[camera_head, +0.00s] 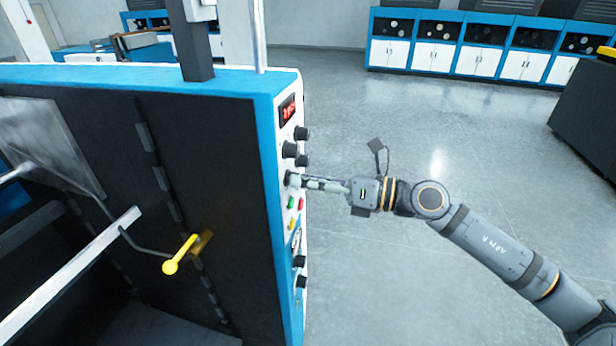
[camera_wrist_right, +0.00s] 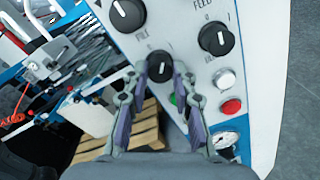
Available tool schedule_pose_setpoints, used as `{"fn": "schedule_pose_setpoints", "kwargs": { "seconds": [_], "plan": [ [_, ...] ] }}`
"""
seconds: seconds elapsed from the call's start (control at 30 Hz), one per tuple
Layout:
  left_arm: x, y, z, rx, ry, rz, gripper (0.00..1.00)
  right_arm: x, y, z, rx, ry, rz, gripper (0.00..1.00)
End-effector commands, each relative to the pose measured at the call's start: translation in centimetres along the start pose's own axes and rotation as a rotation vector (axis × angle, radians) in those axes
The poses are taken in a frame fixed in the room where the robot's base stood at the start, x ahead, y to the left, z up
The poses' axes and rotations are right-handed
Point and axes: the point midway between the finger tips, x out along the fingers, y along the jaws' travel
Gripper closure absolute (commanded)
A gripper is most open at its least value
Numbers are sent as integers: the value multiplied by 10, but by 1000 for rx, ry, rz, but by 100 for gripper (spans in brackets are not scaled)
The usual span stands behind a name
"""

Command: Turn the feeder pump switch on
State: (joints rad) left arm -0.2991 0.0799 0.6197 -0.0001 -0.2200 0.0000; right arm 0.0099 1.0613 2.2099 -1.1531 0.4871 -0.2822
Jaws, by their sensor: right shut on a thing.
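The machine's white control panel (camera_head: 275,150) carries several black rotary knobs. My right gripper (camera_head: 301,181) reaches the panel from the right and is shut on a black knob (camera_head: 290,178). In the right wrist view the two fingertips (camera_wrist_right: 160,72) lie on either side of this black knob (camera_wrist_right: 159,66), which has a white pointer mark. Its label is too small to read. Another black knob (camera_wrist_right: 216,38) sits to its right, below lettering that begins "FEED". A third knob (camera_wrist_right: 127,14) is above. My left gripper is not in view.
Below the held knob are a green button (camera_head: 291,202), a red button (camera_head: 301,204) and a yellow button (camera_head: 292,223). A red digital display (camera_head: 288,111) is at the panel's top. A yellow-handled lever (camera_head: 180,255) is on the machine's dark side. The floor right of the panel is clear.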

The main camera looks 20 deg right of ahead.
Motion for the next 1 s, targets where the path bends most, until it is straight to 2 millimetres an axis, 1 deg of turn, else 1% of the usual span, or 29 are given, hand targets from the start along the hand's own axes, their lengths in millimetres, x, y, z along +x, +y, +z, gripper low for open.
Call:
{"fn": "schedule_pose_setpoints", "kwargs": {
  "seconds": [0.03, 0.2, 0.5, 0.73, 1.0],
  "plan": [
    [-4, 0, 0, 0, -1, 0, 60, 0, 1, 3, 38, 0, 0, 100],
    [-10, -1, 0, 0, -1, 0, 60, 0, 1, 3, 172, 8, 1, 100],
    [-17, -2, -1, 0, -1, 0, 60, 0, 0, 2, 335, 17, 3, 100],
    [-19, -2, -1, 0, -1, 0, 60, 0, 0, 2, 389, 20, 4, 100],
    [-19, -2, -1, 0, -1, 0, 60, 0, -1, 1, 402, 21, 4, 100]
  ]
}}
